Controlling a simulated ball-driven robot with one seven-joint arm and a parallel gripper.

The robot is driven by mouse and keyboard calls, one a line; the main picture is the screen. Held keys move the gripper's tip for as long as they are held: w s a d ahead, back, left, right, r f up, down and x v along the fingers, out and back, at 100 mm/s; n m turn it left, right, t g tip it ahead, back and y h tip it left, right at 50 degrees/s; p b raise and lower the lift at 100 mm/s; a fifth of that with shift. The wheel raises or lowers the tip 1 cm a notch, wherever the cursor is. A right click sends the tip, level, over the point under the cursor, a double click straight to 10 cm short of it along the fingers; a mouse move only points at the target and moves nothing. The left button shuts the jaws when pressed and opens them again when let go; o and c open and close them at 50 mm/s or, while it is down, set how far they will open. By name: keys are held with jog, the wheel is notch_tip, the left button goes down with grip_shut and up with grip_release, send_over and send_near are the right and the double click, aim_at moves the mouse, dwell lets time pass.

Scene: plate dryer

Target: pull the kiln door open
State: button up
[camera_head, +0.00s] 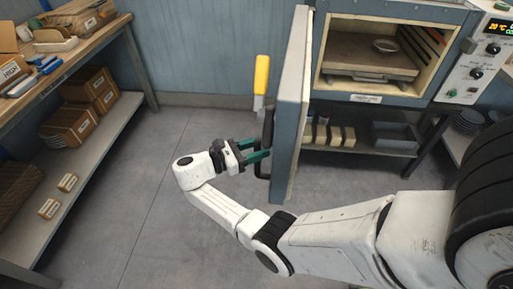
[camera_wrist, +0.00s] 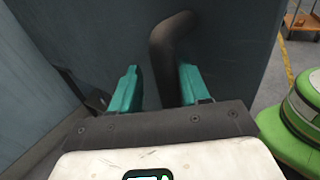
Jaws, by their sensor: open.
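The kiln door (camera_head: 288,120) stands swung wide open, seen nearly edge-on in the head view. Its dark handle (camera_head: 267,128) is on the outer face, below a yellow lever (camera_head: 261,76). My gripper (camera_head: 260,150) is at the handle with its teal fingers apart. In the wrist view the bent dark handle (camera_wrist: 170,60) runs down between the open fingers, in front of the grey door face (camera_wrist: 85,40). I cannot tell whether a finger touches it. The kiln chamber (camera_head: 374,62) is exposed, with a shelf and a small dish inside.
A wooden workbench (camera_head: 110,36) with a lower shelf of boxes stands at the left. The kiln's control panel (camera_head: 480,65) is at the right. Grey floor (camera_head: 135,195) between bench and door is clear. A green round object (camera_wrist: 300,110) shows at the wrist view's right.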

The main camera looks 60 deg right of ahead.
jog(key=shift+a, duration=0.15)
jog(key=b+v, duration=0.1)
jog(key=v, duration=0.9)
jog(key=shift+w+a+b, duration=0.25)
jog(key=shift+b, duration=0.1)
dwell(0.5)
